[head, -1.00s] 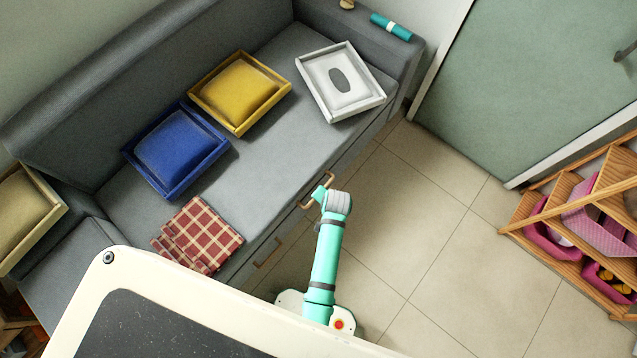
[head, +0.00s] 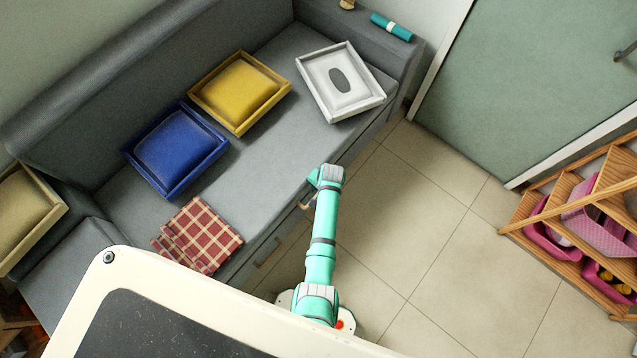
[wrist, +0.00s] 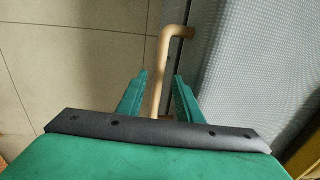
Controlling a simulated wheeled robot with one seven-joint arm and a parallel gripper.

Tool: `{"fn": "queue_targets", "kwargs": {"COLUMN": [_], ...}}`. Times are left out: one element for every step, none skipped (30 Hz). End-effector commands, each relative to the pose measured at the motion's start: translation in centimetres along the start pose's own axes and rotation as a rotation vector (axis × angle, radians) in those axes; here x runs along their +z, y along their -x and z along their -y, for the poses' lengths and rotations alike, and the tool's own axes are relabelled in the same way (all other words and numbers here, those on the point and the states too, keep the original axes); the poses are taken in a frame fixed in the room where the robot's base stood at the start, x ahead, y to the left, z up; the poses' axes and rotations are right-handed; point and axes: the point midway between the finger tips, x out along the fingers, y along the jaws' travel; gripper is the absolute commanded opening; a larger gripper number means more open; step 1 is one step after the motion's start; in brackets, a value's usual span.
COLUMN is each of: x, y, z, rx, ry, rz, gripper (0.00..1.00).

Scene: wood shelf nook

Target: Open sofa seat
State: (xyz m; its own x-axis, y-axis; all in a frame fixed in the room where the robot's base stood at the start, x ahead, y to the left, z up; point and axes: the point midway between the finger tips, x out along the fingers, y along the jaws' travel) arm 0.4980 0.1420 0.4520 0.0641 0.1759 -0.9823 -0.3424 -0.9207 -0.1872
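The grey sofa seat (head: 270,172) lies flat in the head view, with the sofa's backrest behind it. A tan bar handle (head: 306,205) on the sofa's front shows only partly beside my arm. In the wrist view this handle (wrist: 164,62) runs between the two green fingers of my gripper (wrist: 160,88), along the grey seat edge at the right. The fingers are apart, one on each side of the bar, with gaps visible. In the head view my gripper (head: 314,182) is at the seat's front edge, its fingers mostly hidden.
On the seat are a yellow cushion tray (head: 239,92), a blue one (head: 175,150), a white tray (head: 341,82) and a red checked cloth (head: 198,236). A second handle (head: 268,252) is lower left. A wooden shelf (head: 575,230) stands right. Tiled floor (head: 430,220) between is clear.

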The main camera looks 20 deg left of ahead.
Motion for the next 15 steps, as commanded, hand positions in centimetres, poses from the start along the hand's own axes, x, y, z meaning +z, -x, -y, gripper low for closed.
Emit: {"fn": "queue_targets", "kwargs": {"x": [-0.1, -0.1, -0.1, -0.1, -0.1, -0.1, -0.1, 0.0, -0.1, -0.1, -0.1, -0.1, -0.1, -0.1, -0.1], "y": [-0.6, -0.9, -1.2, -1.5, -1.7, -1.9, -2.1, -2.2, -2.3, -2.3, -2.4, -2.4, -2.4, -2.4, -2.4], "z": [0.0, 0.1, 0.1, 0.1, 0.1, 0.0, 0.0, 0.0, 0.0, 0.0, 0.0, 0.0, 0.0, 0.0, 0.0], "rx": [0.0, 0.0, 0.0, 0.0, -0.001, -0.001, 0.0, 0.0, -0.001, -0.001, -0.001, -0.001, -0.001, -0.001, -0.001], "ry": [0.0, 0.0, 0.0, 0.0, 0.0, 0.0, 0.0, 0.0, 0.0, 0.0, 0.0, 0.0, 0.0, 0.0, 0.0], "rz": [0.001, 0.0, 0.0, 0.0, -0.001, -0.001, 0.0, 0.0, -0.001, -0.001, -0.001, -0.002, -0.002, -0.002, -0.002], "gripper": [0.33, 0.33, 0.33, 0.33, 0.33, 0.33, 0.33, 0.33, 0.33, 0.33, 0.33, 0.33, 0.33, 0.33, 0.33]}}
